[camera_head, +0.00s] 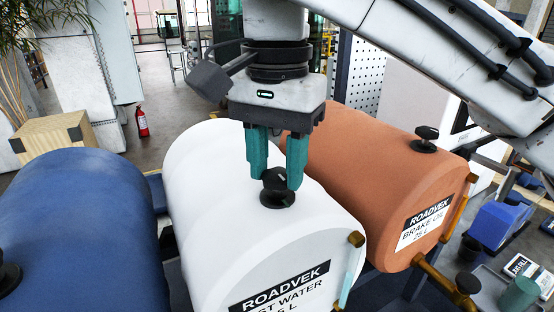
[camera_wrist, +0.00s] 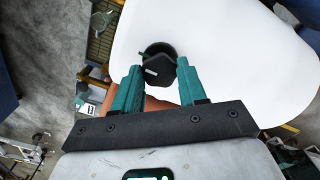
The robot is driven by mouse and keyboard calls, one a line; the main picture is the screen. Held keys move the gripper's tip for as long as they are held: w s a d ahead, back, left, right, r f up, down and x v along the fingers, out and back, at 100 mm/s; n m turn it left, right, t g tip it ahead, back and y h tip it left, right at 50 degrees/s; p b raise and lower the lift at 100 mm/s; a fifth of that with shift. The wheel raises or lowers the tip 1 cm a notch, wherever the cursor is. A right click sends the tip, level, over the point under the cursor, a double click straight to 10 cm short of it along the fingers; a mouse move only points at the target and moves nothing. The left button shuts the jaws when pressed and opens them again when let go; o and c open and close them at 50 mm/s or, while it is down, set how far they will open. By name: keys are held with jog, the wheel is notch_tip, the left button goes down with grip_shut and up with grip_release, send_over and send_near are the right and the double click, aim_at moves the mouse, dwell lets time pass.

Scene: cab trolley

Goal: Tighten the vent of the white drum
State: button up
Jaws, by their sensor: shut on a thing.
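The white drum (camera_head: 215,180) lies on its side in the middle of the head view, with a "ROADVEK" label on its front end. It also fills much of the wrist view (camera_wrist: 240,60). Its black vent (camera_head: 277,190) stands on top near the front. My gripper (camera_head: 277,180), with teal fingers, points down over the drum and is shut on the vent knob, one finger on each side. In the wrist view the vent (camera_wrist: 159,66) sits between the fingertips (camera_wrist: 160,76), a pale mark on its knob.
A blue drum (camera_head: 75,220) lies at left and an orange brake oil drum (camera_head: 350,160) at right, with its own black vent (camera_head: 426,138). A brass tap (camera_head: 445,280) juts from the orange drum. A wooden crate (camera_head: 52,138) and fire extinguisher (camera_head: 142,122) stand behind.

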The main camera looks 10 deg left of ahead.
aim_at(276, 173)
dwell(0.4)
jog(key=o, duration=1.1)
jog(key=shift+c, duration=0.2)
notch_tip(276, 173, up, 11)
jog(key=shift+f+b, duration=0.15)
jog(key=shift+b, duration=0.25)
